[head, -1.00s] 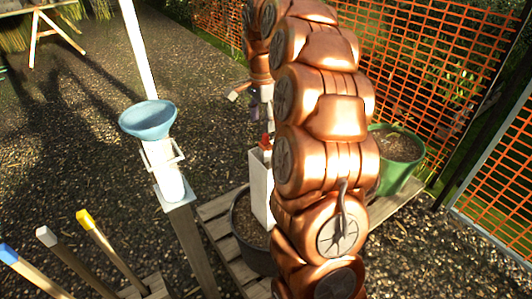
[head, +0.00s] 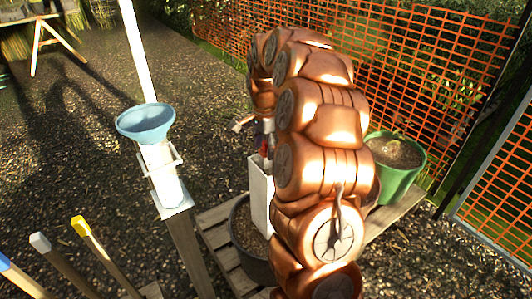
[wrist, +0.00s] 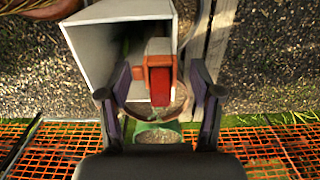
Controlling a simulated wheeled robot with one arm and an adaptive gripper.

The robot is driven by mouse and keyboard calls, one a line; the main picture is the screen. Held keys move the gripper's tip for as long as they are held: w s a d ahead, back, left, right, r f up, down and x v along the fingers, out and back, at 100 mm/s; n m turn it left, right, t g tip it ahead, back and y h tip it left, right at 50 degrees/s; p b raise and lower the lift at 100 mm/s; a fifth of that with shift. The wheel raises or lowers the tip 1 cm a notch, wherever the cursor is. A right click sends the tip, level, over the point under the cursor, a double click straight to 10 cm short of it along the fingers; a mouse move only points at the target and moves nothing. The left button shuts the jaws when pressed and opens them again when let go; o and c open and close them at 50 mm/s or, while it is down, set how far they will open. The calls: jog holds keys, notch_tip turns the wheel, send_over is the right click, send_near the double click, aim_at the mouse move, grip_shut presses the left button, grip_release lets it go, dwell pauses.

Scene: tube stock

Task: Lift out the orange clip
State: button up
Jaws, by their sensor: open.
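The orange clip (wrist: 157,48) is at the mouth of a white square tube (wrist: 90,48) in the wrist view, with a red face (wrist: 160,84) towards me. In the head view a small red-orange part of the clip (head: 264,146) shows just above the upright tube (head: 261,196). My gripper (wrist: 160,76) is open, with one dark finger on each side of the clip and gaps between them. I cannot tell how deep the clip goes into the tube. My arm partly hides the tube in the head view.
A blue funnel (head: 145,121) on a post stands left. A green pot (head: 405,178) and orange mesh fence (head: 440,75) are right. Handles (head: 88,240) rise at lower left.

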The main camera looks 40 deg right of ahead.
jog(key=c, duration=0.8)
jog(key=shift+r, duration=0.1)
